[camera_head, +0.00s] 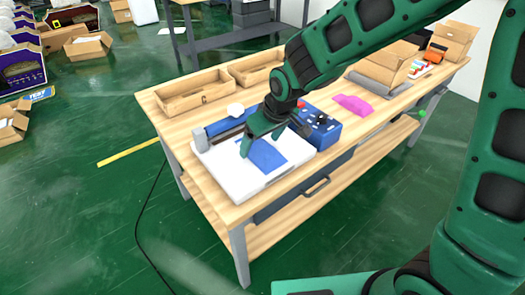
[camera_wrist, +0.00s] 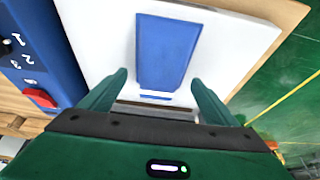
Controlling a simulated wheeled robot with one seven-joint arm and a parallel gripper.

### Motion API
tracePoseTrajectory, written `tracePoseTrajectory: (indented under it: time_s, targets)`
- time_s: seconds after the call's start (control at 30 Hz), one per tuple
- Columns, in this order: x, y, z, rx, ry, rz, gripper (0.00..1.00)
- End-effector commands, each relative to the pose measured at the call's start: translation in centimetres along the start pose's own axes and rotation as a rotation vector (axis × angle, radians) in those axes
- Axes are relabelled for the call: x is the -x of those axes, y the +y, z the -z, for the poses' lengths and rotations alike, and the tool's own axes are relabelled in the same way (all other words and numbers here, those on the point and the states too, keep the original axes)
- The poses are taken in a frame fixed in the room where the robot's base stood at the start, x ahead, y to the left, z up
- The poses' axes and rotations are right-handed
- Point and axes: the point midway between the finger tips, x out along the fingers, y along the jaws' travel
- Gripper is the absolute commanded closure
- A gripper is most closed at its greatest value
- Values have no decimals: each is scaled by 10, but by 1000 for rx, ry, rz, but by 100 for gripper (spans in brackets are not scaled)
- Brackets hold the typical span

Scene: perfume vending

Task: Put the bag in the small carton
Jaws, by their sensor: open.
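A flat blue rectangle (camera_head: 267,156), possibly a bag, lies on a white machine top (camera_head: 222,168). It also shows in the wrist view (camera_wrist: 165,50), straight ahead of my fingers. My gripper (camera_head: 262,143) is open and empty, low over the white top at the blue piece's near end; I cannot tell whether it touches. A flat pink piece (camera_head: 352,104), which may also be a bag, lies farther right on the table. Open cartons (camera_head: 386,70) (camera_head: 449,42) stand at the table's right end.
A blue control box (camera_head: 322,128) with knobs and a red switch (camera_wrist: 40,98) stands beside the white top. Two shallow wooden trays (camera_head: 195,93) (camera_head: 254,66) lie along the table's (camera_head: 152,112) back edge. Small coloured items (camera_head: 420,69) lie near the cartons.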

Motion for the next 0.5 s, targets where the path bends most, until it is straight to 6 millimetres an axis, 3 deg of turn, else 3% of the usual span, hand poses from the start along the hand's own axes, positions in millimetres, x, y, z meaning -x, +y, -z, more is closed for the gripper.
tracePoseTrajectory:
  time_s: [0.13,0.37,0.4,0.5]
  targets:
    - [-11,0,0,0,-1,0,17]
    - [-12,0,0,0,1,-1,17]
    - [-12,0,0,0,1,-1,20]
    - [-12,0,0,0,1,-1,44]
